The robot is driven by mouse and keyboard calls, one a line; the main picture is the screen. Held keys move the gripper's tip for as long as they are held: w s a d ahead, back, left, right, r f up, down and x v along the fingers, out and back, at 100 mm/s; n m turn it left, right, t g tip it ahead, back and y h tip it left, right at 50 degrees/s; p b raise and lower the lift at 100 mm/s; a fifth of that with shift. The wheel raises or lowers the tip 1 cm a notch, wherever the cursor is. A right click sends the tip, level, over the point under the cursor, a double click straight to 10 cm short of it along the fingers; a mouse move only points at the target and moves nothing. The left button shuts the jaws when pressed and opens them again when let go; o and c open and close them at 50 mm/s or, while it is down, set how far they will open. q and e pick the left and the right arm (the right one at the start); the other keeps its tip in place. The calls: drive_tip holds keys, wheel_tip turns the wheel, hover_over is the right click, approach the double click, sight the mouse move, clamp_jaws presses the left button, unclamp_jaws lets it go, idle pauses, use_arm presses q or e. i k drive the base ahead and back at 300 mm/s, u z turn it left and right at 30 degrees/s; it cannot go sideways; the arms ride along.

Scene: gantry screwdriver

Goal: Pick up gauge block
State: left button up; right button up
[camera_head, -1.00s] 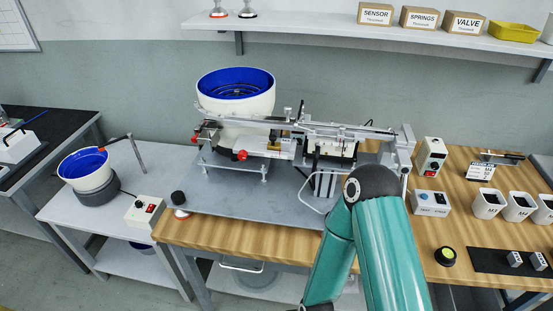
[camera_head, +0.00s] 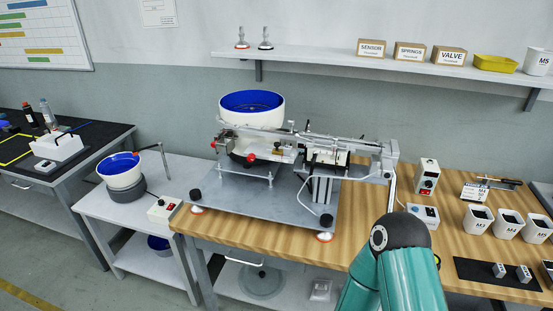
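Two small grey metal blocks stand on a black mat (camera_head: 470,269) at the lower right of the wooden bench. One block (camera_head: 499,270) is on the left, the other block (camera_head: 523,274) close beside it. They may be gauge blocks, but their markings are too small to read. A teal link of my own arm rises at the bottom, left of the mat. Neither of my grippers shows in the view.
White cups (camera_head: 478,219) stand behind the mat. A switch box (camera_head: 427,177) and a grey box (camera_head: 424,215) stand left of them. The feeder's metal plate (camera_head: 260,205) fills the bench's left part. A shelf (camera_head: 330,58) hangs above.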

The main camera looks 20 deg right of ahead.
sight(288, 150)
drive_tip(key=z, duration=0.15)
drive_tip(key=i, duration=0.9)
drive_tip(key=u, duration=0.05)
